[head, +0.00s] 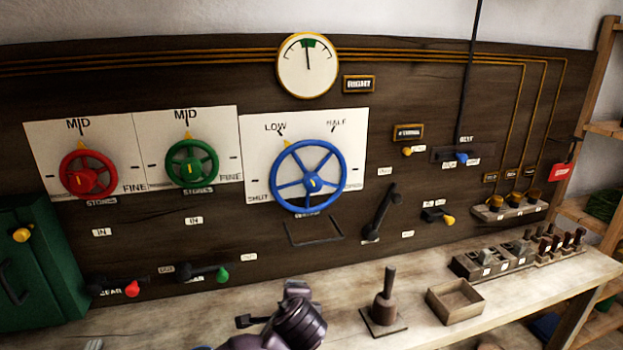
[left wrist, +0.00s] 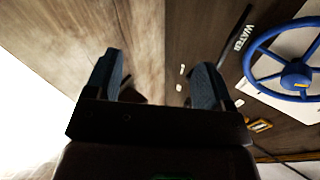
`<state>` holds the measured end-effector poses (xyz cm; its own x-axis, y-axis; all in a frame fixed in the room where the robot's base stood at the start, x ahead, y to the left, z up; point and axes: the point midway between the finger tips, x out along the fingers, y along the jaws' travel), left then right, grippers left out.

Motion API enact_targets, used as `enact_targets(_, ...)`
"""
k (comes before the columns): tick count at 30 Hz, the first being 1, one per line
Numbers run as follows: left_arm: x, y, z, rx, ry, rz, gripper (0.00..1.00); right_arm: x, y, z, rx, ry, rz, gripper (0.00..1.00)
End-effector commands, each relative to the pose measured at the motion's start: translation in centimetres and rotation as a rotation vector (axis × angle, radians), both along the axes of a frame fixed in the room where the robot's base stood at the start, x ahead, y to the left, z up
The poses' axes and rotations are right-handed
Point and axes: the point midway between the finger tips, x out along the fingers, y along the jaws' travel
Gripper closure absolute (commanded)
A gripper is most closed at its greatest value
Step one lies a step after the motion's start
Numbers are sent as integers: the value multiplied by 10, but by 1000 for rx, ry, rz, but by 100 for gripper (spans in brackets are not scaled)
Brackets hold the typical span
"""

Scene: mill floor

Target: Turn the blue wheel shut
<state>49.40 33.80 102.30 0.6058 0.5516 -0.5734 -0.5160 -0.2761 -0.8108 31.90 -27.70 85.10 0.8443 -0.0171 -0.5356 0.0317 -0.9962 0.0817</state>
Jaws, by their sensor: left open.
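The blue wheel (head: 308,177) is a spoked handwheel on a white plate (head: 257,160) marked LOW, HALF and SHUT, with SHUT at the plate's lower left. A yellow mark shows on its hub; I cannot tell its exact setting. The wheel also shows at the right of the left wrist view (left wrist: 296,75), beside a WATER label. My left gripper (left wrist: 157,68) is open and empty, apart from the wheel. In the head view the left gripper (head: 270,305) is low at the bottom centre, below the wheel and over the bench. My right gripper is not in view.
Red (head: 88,175) and green (head: 192,163) wheels are on the left of the panel. A dark lever (head: 382,210) stands close to the blue wheel's right. On the bench (head: 360,290) are an upright handle (head: 386,300) and a wooden tray (head: 457,301). A gauge (head: 308,65) hangs above.

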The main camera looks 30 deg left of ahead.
Motion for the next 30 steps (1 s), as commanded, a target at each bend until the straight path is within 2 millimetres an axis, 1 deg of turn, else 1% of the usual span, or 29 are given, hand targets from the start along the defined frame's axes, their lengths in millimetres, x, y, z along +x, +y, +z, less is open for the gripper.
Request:
enact_targets(1,23,4,17,96,-3,-34,24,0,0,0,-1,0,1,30)
enact_targets(3,50,9,39,234,3,-75,24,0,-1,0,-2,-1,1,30)
enact_targets(5,72,14,60,355,11,-101,24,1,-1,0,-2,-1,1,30)
enact_targets(6,85,16,74,433,19,-114,24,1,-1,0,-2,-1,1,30)
enact_targets(8,104,19,97,547,32,-129,24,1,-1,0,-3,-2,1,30)
enact_targets(9,115,21,111,616,41,-135,24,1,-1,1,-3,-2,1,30)
enact_targets(12,136,25,142,761,67,-137,24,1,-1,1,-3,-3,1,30)
enact_targets(15,150,26,164,858,88,-133,24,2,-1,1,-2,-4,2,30)
enact_targets(18,156,28,175,910,102,-130,24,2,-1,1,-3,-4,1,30)
enact_targets(23,163,35,178,927,110,-128,24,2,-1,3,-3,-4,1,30)
enact_targets(26,171,44,179,926,109,-128,24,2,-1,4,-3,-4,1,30)
enact_targets(30,187,62,178,924,110,-128,24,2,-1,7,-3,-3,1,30)
